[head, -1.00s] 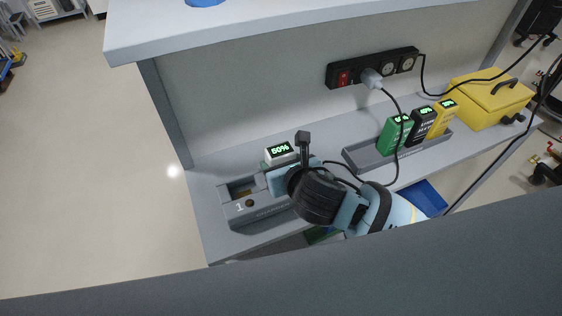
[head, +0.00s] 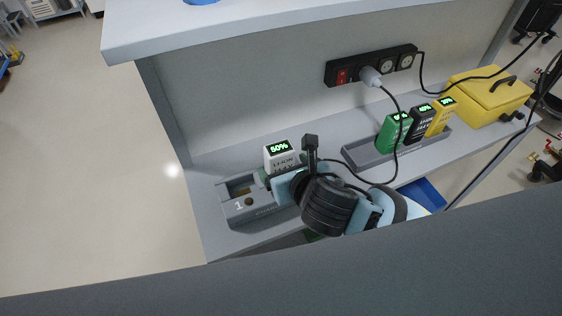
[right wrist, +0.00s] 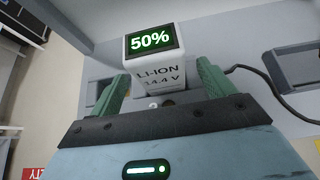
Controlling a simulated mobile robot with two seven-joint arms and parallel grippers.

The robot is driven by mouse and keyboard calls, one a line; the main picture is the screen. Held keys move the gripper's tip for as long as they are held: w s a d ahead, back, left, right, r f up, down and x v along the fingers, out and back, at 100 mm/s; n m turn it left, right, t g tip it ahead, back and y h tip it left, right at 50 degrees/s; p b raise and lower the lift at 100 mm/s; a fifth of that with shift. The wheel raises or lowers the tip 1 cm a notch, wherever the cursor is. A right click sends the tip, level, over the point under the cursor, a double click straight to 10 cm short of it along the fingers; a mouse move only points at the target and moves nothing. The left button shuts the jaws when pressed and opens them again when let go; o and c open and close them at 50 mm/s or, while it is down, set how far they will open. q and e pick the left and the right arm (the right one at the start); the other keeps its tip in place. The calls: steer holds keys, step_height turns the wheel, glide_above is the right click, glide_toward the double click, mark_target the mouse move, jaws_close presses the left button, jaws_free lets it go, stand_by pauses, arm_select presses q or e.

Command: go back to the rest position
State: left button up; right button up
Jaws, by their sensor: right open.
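A white battery (head: 281,155) with a green "50%" display stands upright in the grey charger (head: 238,212) at the left end of the shelf. In the right wrist view the battery (right wrist: 153,66) reads "LI-ION 14.4 V". My right gripper (head: 285,174) is just in front of it, jaws spread. In the right wrist view the two green fingers of the right gripper (right wrist: 162,88) are open, one at each side of the battery's lower part, with gaps visible. The battery's base is hidden behind the gripper. My left gripper is not in view.
A second grey tray (head: 362,158) holds a green (head: 392,133), a black (head: 420,124) and a yellow battery (head: 441,117). A power strip (head: 372,68) has a plug and a hanging cable close to my arm. A yellow case (head: 490,98) stands at right. A shelf overhangs above.

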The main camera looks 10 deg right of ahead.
steer(key=shift+v, duration=2.15)
steer(key=s+f+m, duration=0.1)
steer(key=m, duration=0.2)
steer(key=s+f+m+g, duration=0.1)
steer(key=m, duration=0.2)
steer(key=s+d+f+m+g, duration=0.1)
steer(key=f+m, duration=0.1)
steer(key=m, duration=0.1)
steer(key=shift+s, duration=0.35)
steer(key=s+d+f+m+g+h, duration=0.1)
steer(key=s+d+f+m+g, duration=0.4)
steer(key=s+m, duration=0.6)
steer(key=s+d+f+m+g+h, duration=0.15)
steer(key=s+d+f+m, duration=0.55)
steer(key=m, duration=0.9)
steer(key=w+a+f+t+y, duration=0.2)
steer(key=w+f+t, duration=0.3)
steer(key=f, duration=0.5)
steer(key=shift+a+f+t, duration=0.25)
steer(key=shift+a+t, duration=0.15)
steer(key=shift+t, duration=0.45)
